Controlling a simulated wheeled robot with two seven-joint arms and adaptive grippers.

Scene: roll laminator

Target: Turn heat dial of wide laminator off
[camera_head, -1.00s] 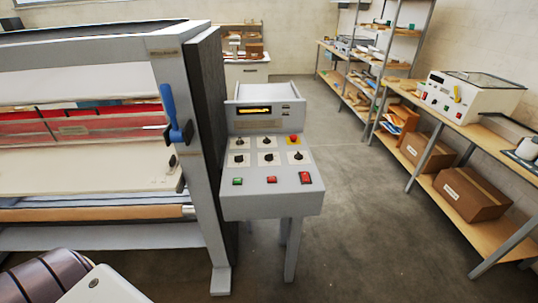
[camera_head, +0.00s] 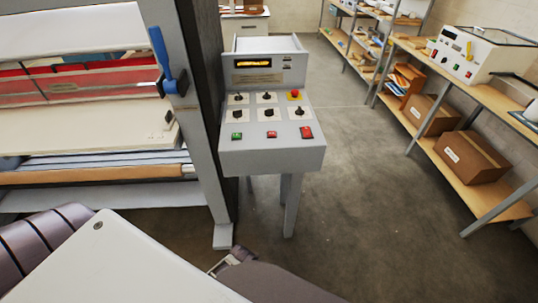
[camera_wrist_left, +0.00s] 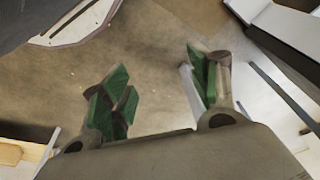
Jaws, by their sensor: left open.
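The wide laminator (camera_head: 205,150) fills the left of the head view, with a blue lever on its grey frame. Its control console (camera_head: 272,158) stands beside the frame, with a lit display and several black dials (camera_head: 268,113) on light plates. I cannot tell which dial is heat, and the labels are too small to read. My left gripper (camera_wrist_left: 160,90) is open and empty in the wrist view, its green-padded fingers apart above bare floor. In the head view, part of my arm shows low in front of the console, well below the dials. My right gripper is not in view.
A red emergency button (camera_head: 295,94) sits by the dials, and green and red buttons (camera_head: 271,134) line the console's front. A wooden shelf table (camera_head: 484,197) with cardboard boxes and a small white machine stands at right. The floor between is clear.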

